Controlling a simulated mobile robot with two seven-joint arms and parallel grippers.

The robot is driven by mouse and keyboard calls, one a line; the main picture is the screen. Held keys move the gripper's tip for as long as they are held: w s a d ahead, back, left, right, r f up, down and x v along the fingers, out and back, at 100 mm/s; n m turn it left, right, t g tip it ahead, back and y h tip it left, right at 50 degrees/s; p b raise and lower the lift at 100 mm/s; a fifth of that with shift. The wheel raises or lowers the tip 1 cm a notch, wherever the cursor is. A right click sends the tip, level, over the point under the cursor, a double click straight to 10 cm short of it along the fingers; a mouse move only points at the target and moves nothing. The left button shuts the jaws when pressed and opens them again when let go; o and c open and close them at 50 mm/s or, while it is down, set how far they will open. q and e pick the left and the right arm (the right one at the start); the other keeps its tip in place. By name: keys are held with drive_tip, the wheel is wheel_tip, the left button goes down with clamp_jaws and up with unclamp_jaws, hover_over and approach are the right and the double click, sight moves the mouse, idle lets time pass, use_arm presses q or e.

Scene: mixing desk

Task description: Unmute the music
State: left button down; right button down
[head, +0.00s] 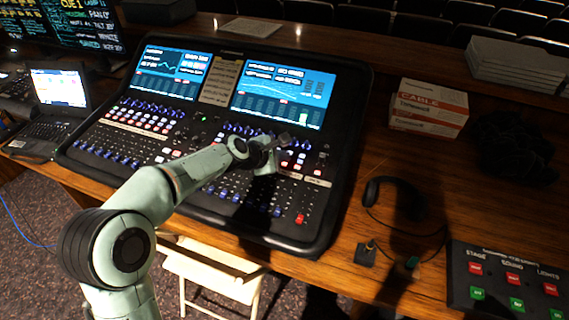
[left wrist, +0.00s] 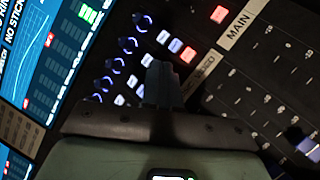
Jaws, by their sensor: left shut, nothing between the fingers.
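The mixing desk (head: 332,140) lies across the table, with two lit screens, rows of knobs, small lit buttons and faders. My left gripper (head: 284,139) is shut and empty, above the right half of the desk, below the right screen (head: 283,92). In the left wrist view its closed fingertips (left wrist: 162,82) point at a row of white, blue and red buttons. A lit red button (left wrist: 188,54) is just beyond the fingertips, and another red button (left wrist: 219,14) is by the "MAIN" label (left wrist: 238,28). Contact cannot be told. My right gripper is out of view.
A laptop (head: 58,90) stands left of the desk. On the right are cable boxes (head: 428,107), a headset (head: 372,192) and a panel (head: 480,252) with red and green buttons marked stage, sound and lights. A stool (head: 205,265) stands below the table's front edge.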

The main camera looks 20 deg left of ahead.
use_arm(q)
drive_tip(key=shift+f, duration=0.35)
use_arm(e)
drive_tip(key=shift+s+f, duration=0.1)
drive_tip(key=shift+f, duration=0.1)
use_arm(q)
drive_tip(key=shift+f+b, duration=0.25)
drive_tip(key=shift+b, duration=0.1)
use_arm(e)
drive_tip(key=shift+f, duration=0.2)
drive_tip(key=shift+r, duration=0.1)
use_arm(q)
drive_tip(key=shift+r+p, duration=0.75)
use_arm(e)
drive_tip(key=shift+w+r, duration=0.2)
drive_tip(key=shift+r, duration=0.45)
